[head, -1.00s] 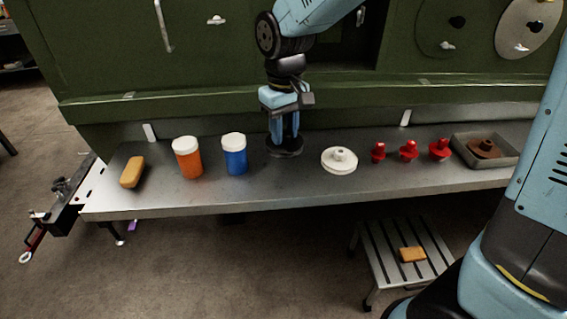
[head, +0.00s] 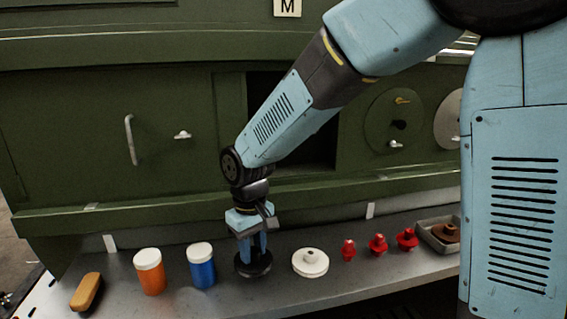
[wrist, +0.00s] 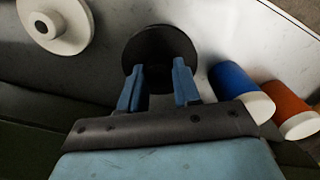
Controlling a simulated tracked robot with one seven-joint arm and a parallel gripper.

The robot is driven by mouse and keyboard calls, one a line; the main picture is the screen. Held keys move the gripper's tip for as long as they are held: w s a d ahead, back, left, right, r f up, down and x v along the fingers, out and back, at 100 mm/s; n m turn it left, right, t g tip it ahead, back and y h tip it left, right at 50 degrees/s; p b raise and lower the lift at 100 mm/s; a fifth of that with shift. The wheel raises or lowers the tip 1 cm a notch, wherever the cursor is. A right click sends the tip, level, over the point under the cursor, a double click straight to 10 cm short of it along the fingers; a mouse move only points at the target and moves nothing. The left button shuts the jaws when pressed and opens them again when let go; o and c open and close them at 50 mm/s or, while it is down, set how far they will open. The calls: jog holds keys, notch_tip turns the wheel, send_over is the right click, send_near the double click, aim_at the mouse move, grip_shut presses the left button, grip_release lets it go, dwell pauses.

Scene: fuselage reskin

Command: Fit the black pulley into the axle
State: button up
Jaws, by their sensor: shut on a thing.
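The black pulley (head: 254,267) is a dark disc at the metal shelf, between the blue jar and the white pulley. My gripper (head: 252,250) points down at it from above, its light blue fingers shut on the pulley's upper part. In the wrist view the pulley (wrist: 160,48) lies just beyond the fingertips of my gripper (wrist: 157,77); the gripped part is hard to make out. I cannot tell whether the pulley touches the shelf. I cannot pick out the axle with certainty.
An orange jar (head: 150,275), blue jar (head: 201,268) and white pulley (head: 310,263) stand on the shelf (head: 350,287), with red knobs (head: 378,244) and a grey tray (head: 428,237) to the right. The green fuselage (head: 80,130) rises behind.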

aim_at(253, 258)
jog(key=shift+r, duration=0.1)
dwell(0.3)
notch_tip(253, 258, down, 4)
jog(key=shift+r, duration=0.25)
dwell(0.6)
jog(key=shift+r, duration=0.15)
